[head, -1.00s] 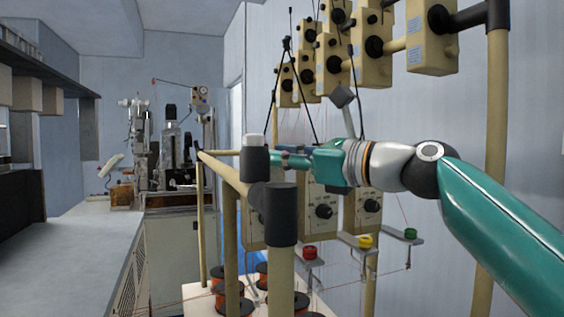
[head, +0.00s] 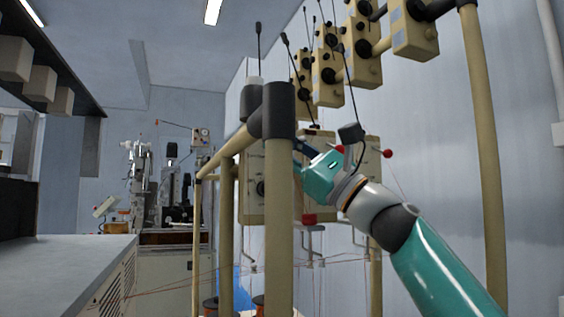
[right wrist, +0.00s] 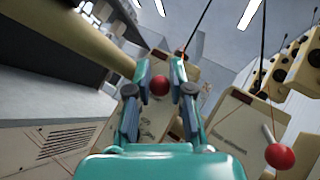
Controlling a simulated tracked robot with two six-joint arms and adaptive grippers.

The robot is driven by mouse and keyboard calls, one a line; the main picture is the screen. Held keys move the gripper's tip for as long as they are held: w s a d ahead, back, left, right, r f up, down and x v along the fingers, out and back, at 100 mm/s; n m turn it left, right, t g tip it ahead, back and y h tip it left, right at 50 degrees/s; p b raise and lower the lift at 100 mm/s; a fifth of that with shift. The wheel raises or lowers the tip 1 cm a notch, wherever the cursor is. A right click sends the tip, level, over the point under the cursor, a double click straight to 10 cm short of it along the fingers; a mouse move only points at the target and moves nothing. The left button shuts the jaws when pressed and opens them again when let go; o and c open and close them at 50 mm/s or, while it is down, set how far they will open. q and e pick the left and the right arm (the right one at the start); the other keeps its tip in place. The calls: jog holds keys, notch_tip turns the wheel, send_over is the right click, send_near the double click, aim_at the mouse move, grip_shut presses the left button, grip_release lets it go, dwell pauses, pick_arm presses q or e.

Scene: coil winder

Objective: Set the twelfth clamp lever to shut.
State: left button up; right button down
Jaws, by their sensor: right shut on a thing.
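My right gripper (right wrist: 160,73) is shut on a red ball knob (right wrist: 160,86), which sits between its two blue fingers in the right wrist view. The knob's stalk is hidden, so I cannot tell that lever's position. In the head view the front post partly hides the fingers of this gripper (head: 304,150). A second clamp lever's red knob (right wrist: 280,157) stands out on a short pale stalk from a beige box (right wrist: 233,118); this knob also shows in the head view (head: 387,153). I cannot tell which lever is the twelfth. My left gripper is not in view.
A beige frame with a thick front post (head: 279,215) and a side rail (head: 225,152) stands close to my right gripper. Several beige boxes (head: 366,70) with black knobs and thin rods hang above. A grey bench (head: 60,270) lies at the left.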

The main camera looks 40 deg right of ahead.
jog(key=shift+w+f+n+y+b, duration=0.2)
jog(key=shift+f+n+y+b, duration=0.15)
jog(key=shift+n+y, duration=0.35)
jog(key=shift+a, duration=0.1)
jog(key=c, duration=1)
grip_release()
jog(key=shift+w, duration=0.15)
jog(key=shift+c, duration=0.2)
jog(key=shift+s+r, duration=0.1)
jog(key=shift+s, duration=0.1)
jog(key=shift+s+d+f, duration=0.4)
jog(key=shift+s, duration=0.05)
jog(key=v, duration=1)
jog(key=shift+f, duration=0.35)
